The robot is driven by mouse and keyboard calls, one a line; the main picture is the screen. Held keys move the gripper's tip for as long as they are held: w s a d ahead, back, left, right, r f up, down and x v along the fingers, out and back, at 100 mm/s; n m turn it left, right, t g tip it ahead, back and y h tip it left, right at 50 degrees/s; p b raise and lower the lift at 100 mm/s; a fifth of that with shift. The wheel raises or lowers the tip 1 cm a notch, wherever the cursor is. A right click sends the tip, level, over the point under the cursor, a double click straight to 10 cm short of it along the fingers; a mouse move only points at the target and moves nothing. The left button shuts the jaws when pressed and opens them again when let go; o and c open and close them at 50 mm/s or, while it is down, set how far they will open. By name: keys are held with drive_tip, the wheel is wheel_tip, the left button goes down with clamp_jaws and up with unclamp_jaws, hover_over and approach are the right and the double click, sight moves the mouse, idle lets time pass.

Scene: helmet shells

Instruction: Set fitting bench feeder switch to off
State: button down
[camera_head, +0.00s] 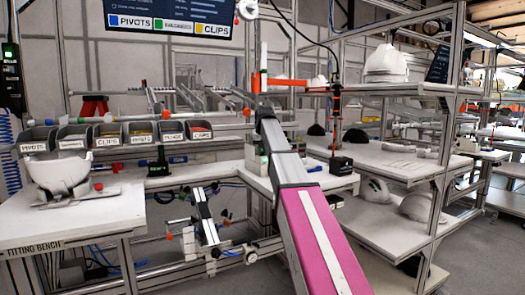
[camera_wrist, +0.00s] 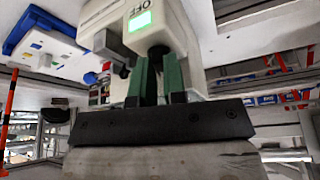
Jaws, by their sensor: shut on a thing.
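The feeder switch is a pale box (camera_wrist: 182,28) in the wrist view, with dark "OFF" lettering and a bright green square (camera_wrist: 139,21) on its face. In the head view a pale box (camera_head: 254,161), seemingly the same switch, stands on the bench behind my arm, which hides my gripper. The fitting bench (camera_head: 25,225) carries its name on the front edge.
A shelf rack (camera_head: 440,170) with white shells is at the right. A blue and white item (camera_wrist: 40,42) lies near the switch in the wrist view.

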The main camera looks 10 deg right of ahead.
drive_tip(key=m+h, duration=0.1)
drive_tip(key=m, duration=0.1)
drive_tip(key=m+h, duration=0.1)
drive_tip(key=m, duration=0.2)
drive_tip(key=m+g, duration=0.1)
drive_tip(key=m, duration=0.1)
drive_tip(key=shift+w+a+h, duration=0.15)
drive_tip(key=shift+a+h, duration=0.1)
drive_tip(key=shift+h, duration=0.15)
drive_tip(key=m+g, duration=0.1)
drive_tip(key=m, duration=0.3)
drive_tip(key=shift+w+a+h, duration=0.1)
drive_tip(key=shift+h, duration=0.3)
drive_tip(key=shift+m+g+h, duration=0.3)
drive_tip(key=shift+m+g, duration=0.3)
drive_tip(key=shift+m, duration=1)
drive_tip(key=c, duration=1.2)
unclamp_jaws()
drive_tip(key=shift+a+r, duration=0.1)
drive_tip(key=v, duration=1)
drive_tip(key=shift+a+r, duration=0.15)
drive_tip(key=shift+r, duration=0.15)
